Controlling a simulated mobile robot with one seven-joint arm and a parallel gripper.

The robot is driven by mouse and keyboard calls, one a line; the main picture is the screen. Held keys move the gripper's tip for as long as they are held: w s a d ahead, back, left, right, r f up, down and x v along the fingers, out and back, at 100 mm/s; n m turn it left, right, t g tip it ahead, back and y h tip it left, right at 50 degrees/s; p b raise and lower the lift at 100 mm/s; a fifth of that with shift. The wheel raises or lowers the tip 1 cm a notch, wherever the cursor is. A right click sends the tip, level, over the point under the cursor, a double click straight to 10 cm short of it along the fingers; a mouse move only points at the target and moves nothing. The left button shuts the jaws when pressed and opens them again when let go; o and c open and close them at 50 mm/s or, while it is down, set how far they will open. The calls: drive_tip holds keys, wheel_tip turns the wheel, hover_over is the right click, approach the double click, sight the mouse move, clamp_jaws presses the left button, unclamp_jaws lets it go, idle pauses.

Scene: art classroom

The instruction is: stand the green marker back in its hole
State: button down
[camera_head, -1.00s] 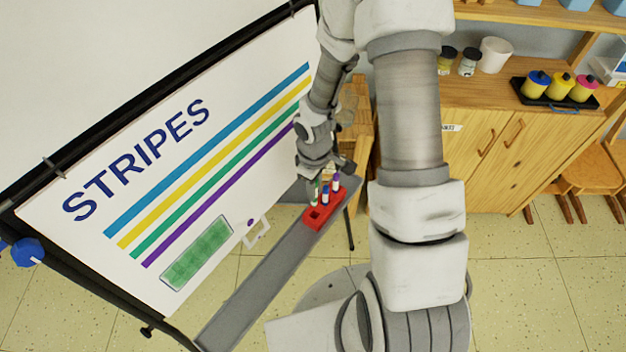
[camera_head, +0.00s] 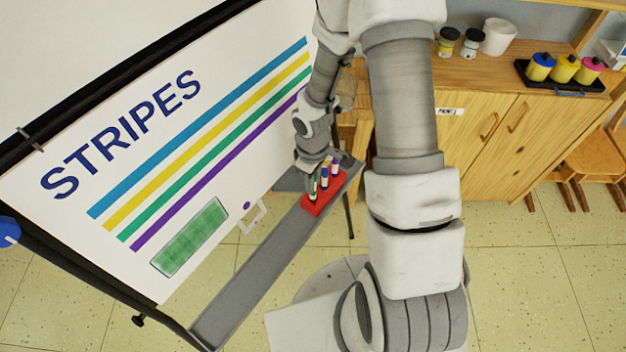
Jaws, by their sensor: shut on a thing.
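The green marker (camera_head: 313,189) is upright at the near left end of the red marker holder (camera_head: 315,210). Its lower end meets the holder's top in the picture; I cannot tell how deep it sits in the hole. My gripper (camera_head: 314,177) is shut on its upper part, just above the holder. Its fingers are small and partly hidden by the wrist. Blue and purple markers (camera_head: 325,181) (camera_head: 335,168) stand in the holder, behind and to the right of the green one.
The holder rests on the grey tray ledge (camera_head: 255,265) below the whiteboard (camera_head: 95,245), close to the board's right edge. The ledge's near part is bare. A wooden cabinet (camera_head: 480,150) with jars and paint pots stands at the right.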

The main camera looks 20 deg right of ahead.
sight(313, 197)
drive_tip(key=shift+s+f+b, duration=0.1)
drive_tip(key=shift+f+b, duration=1.7)
drive_tip(key=shift+f, duration=0.5)
drive_tip(key=c, duration=0.7)
unclamp_jaws()
drive_tip(key=shift+o, duration=0.2)
drive_tip(key=shift+o, duration=0.9)
drive_tip(key=shift+r, duration=0.1)
drive_tip(key=shift+r+p, duration=2.9)
drive_tip(key=shift+r, duration=0.6)
